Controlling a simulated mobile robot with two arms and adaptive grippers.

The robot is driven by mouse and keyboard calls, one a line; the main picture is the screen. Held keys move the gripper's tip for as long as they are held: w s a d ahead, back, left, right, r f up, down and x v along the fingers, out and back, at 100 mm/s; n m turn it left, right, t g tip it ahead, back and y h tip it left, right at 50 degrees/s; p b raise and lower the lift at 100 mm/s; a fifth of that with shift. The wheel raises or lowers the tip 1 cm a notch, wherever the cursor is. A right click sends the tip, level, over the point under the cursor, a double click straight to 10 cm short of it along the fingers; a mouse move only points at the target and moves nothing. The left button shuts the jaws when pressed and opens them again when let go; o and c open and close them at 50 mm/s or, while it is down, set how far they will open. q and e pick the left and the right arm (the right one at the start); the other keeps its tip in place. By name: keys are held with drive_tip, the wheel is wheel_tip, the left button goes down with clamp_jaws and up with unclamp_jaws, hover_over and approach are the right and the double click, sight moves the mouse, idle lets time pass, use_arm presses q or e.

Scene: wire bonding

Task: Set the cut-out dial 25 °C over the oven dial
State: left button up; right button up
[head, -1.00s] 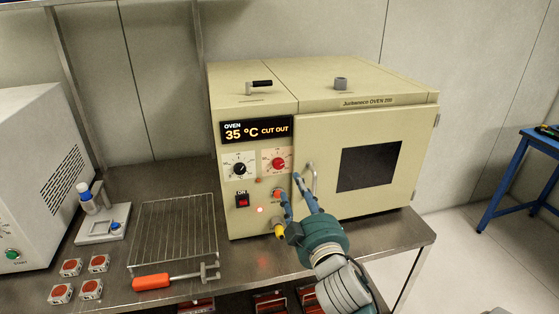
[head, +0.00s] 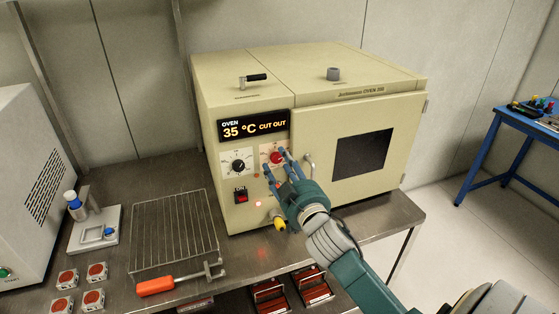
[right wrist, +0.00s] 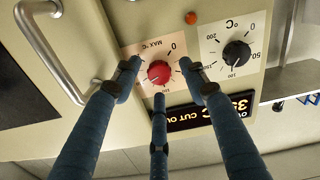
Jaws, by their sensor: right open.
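The beige oven (head: 270,75) stands on the steel bench, and its display (head: 254,126) reads "35 °C CUT OUT". The right wrist view, upside down, shows the red dial (right wrist: 159,72) between the three spread fingertips, with the black dial (right wrist: 237,53) to the right. I cannot tell whether any fingertip touches the dial. My left gripper is not in view.
The door handle (head: 310,166) stands close to the right of my gripper. A red switch (head: 240,196) and a yellow-tipped fitting (head: 279,223) are below the dials. A wire rack (head: 174,235) and an orange-handled tool (head: 157,287) lie on the bench at left.

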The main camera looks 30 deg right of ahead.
drive_tip(key=shift+w+d, duration=0.15)
drive_tip(key=shift+w, duration=0.2)
drive_tip(key=shift+c, duration=0.3)
clamp_jaws()
drive_tip(key=shift+n+p, duration=0.3)
drive_tip(key=shift+p, duration=0.1)
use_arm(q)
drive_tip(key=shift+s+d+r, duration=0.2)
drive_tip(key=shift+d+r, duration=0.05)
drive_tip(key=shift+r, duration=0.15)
